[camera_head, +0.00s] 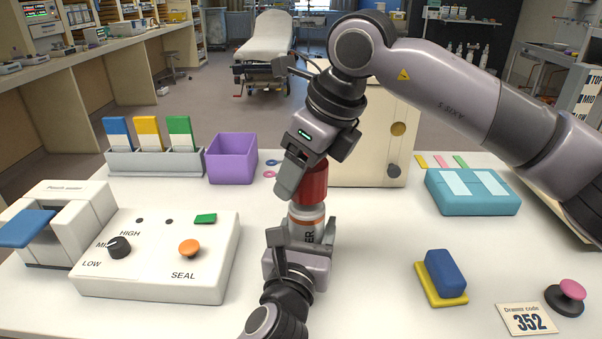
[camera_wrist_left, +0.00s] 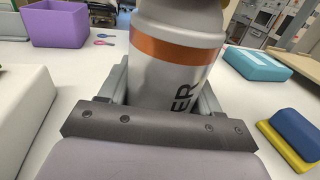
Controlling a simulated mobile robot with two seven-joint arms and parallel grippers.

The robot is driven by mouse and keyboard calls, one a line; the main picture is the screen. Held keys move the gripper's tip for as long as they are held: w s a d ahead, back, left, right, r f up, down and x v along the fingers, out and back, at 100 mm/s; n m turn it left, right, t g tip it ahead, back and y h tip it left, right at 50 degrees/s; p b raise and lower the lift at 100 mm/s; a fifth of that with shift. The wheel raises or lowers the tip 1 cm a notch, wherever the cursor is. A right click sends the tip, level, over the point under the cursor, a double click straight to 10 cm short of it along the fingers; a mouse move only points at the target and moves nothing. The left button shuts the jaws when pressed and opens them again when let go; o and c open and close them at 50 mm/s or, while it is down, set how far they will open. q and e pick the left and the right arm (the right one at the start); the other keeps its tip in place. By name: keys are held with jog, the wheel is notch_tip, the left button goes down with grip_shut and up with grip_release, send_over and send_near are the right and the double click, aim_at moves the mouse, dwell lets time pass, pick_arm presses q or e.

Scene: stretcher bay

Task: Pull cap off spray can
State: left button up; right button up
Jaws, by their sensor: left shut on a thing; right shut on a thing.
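The spray can (camera_head: 306,222) stands upright at the table's middle, grey with an orange band and dark lettering. It fills the middle of the left wrist view (camera_wrist_left: 170,75). My left gripper (camera_head: 303,240) is shut on the can's body from the near side. The red cap (camera_head: 315,184) is above the can's shoulder. My right gripper (camera_head: 305,178) comes down from above at a slant and is shut on the cap, hiding part of it. I cannot tell whether cap and can still touch; the can's top is cut off in the wrist view.
A white control box (camera_head: 160,285) with knobs stands left, a purple bin (camera_head: 232,157) behind it. A cream box (camera_head: 370,140) stands behind the can. A teal case (camera_head: 472,206) and a blue-and-yellow block (camera_head: 444,275) are to the right. Bare table lies between.

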jog(key=shift+r, duration=2)
pick_arm(q)
jog(key=o, duration=1.6)
pick_arm(e)
jog(key=shift+s, duration=0.15)
